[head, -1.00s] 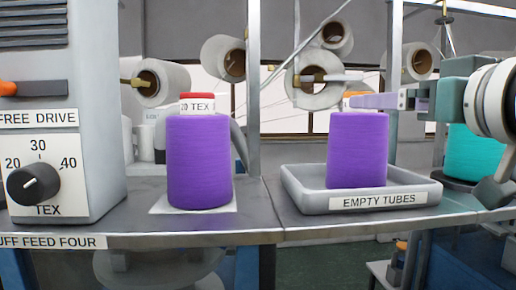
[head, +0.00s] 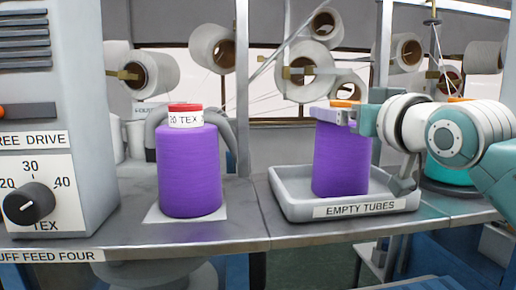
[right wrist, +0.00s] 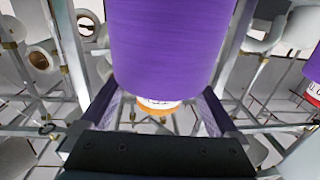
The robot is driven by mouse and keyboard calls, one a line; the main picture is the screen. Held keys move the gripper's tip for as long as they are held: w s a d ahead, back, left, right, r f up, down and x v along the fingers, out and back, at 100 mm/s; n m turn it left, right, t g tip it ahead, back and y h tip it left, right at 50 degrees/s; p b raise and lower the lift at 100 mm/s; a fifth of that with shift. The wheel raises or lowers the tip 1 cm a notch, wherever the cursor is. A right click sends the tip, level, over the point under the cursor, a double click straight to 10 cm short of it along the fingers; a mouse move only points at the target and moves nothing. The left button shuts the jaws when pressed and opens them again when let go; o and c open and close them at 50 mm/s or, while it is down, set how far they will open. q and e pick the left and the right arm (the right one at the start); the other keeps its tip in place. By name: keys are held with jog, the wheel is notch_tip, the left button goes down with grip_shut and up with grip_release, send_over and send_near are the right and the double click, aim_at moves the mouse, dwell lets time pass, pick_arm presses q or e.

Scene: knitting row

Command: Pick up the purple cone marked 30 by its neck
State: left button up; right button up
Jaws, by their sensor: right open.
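A purple cone (head: 341,162) with an orange top stands upright in the tray labelled EMPTY TUBES (head: 288,205). My right gripper (head: 332,115) is at its neck, coming in from the right, and hides the neck's marking in the head view. In the right wrist view this cone (right wrist: 172,45) appears upside down, its white neck and orange rim between the two open fingers (right wrist: 157,112), with gaps on both sides. The neck's print is too small to read. A second purple cone (head: 189,172), red-topped and marked 20 TEX, stands left of the tray. My left gripper is not in view.
A grey machine (head: 70,100) with a TEX dial (head: 29,203) stands at the left. A teal cone (head: 447,172) is behind my right arm. The red-topped cone stands on a white card (head: 158,222). White rolls hang behind. The bench between card and tray is clear.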

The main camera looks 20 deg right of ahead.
grip_shut()
dwell(0.7)
